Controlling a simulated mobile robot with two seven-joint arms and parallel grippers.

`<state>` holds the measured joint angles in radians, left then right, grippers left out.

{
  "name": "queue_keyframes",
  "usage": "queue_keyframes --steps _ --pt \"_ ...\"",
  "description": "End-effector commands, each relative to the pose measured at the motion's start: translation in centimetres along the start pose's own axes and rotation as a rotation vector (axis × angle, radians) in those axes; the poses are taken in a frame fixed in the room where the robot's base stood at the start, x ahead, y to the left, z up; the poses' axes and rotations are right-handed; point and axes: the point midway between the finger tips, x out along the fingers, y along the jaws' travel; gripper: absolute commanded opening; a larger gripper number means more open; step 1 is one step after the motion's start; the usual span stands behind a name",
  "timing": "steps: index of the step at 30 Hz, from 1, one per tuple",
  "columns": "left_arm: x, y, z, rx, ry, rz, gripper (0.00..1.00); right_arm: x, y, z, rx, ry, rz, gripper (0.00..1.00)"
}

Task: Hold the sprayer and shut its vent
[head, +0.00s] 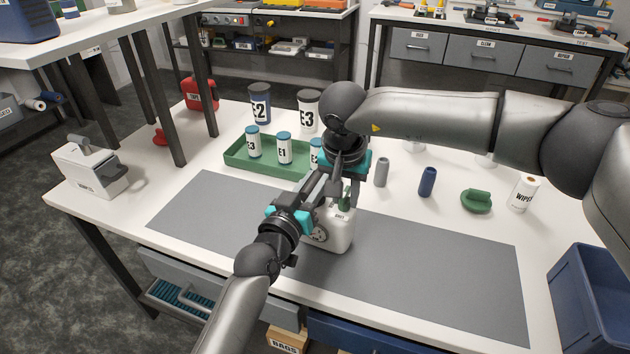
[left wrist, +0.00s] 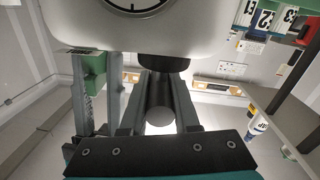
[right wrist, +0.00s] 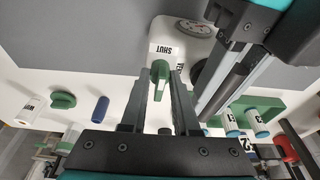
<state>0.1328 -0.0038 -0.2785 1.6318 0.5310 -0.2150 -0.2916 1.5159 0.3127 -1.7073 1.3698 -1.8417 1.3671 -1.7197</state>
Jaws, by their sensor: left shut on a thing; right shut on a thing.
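The white sprayer (head: 338,240) stands upright on the grey mat, with a round gauge (right wrist: 190,28) on its side. My left gripper (head: 324,182) is shut on the sprayer's black pump handle; the dark handle shows between its fingers in the left wrist view (left wrist: 159,98). My right gripper (head: 344,192) comes down from above, its fingers around the green vent lever (right wrist: 160,72). A "SHUT" label (right wrist: 166,50) is beside the lever, and a second label is partly hidden. I cannot tell exactly which label the lever lines up with.
A green tray (head: 235,160) with small labelled bottles lies behind the sprayer. Larger E2 (head: 259,105) and E3 (head: 308,110) containers stand behind it. A grey cylinder (head: 382,172), blue cylinder (head: 428,181), green object (head: 476,201) and wipes roll (head: 524,193) stand right. The mat's right side is clear.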

Motion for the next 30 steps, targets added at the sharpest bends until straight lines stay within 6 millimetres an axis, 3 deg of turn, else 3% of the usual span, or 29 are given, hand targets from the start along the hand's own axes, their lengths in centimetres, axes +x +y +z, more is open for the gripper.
queue_keyframes --steps 6,7,8,17,30 --pt "0.0 -0.1 0.1 0.001 -0.002 -0.002 0.0 0.0 0.1 0.0 -0.001 0.0 0.001 0.0" --pt "0.0 -0.1 0.1 0.001 -0.002 -0.002 0.0 0.0 0.1 0.0 -0.001 0.001 0.001 0.31" --pt "0.0 -0.1 0.1 0.001 -0.002 -0.002 0.0 0.0 0.1 0.0 -0.001 0.001 0.001 0.33" --pt "0.0 -0.1 0.1 0.001 -0.002 -0.002 0.0 -0.5 0.0 -0.2 0.001 0.002 -0.001 0.33" --pt "0.0 -0.1 0.1 0.001 -0.002 -0.002 0.0 -5.5 0.0 -1.5 0.0 0.002 0.0 0.33"
